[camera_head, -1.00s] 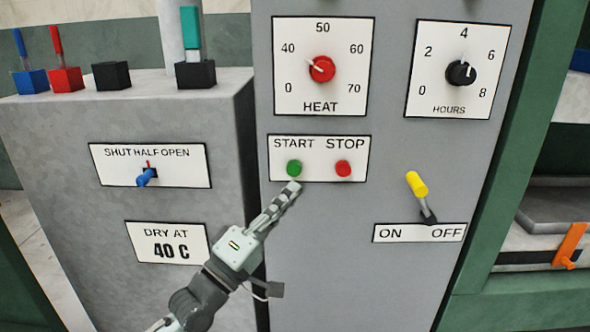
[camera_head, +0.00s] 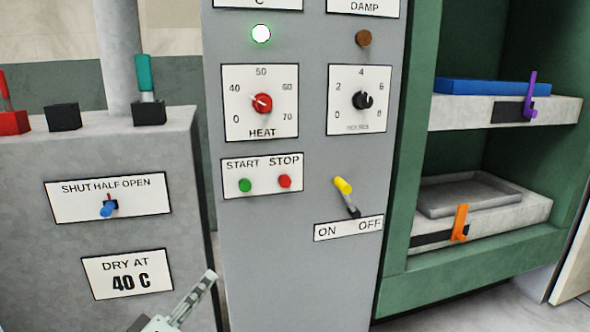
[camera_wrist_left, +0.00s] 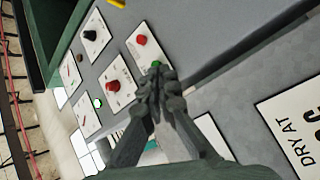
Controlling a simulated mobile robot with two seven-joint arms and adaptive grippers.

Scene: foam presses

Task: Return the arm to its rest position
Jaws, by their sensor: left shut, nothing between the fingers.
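My left gripper (camera_head: 207,279) shows at the bottom of the head view, with its fingers together and nothing between them. It is below and left of the green START button (camera_head: 245,185), apart from it in the picture. In the left wrist view the shut fingers (camera_wrist_left: 158,78) point toward the control panel, and the green button (camera_wrist_left: 156,64) shows just past their tips. The red STOP button (camera_head: 285,181) is right of START. Most of my left arm is out of the head view. My right gripper is not in view.
The grey panel (camera_head: 290,270) carries a lit lamp (camera_head: 261,34), a red HEAT knob (camera_head: 262,103) and a yellow-handled switch (camera_head: 343,186). A grey cabinet (camera_head: 30,270) stands left. A green shelf frame (camera_head: 400,250) with an orange handle (camera_head: 460,223) stands right.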

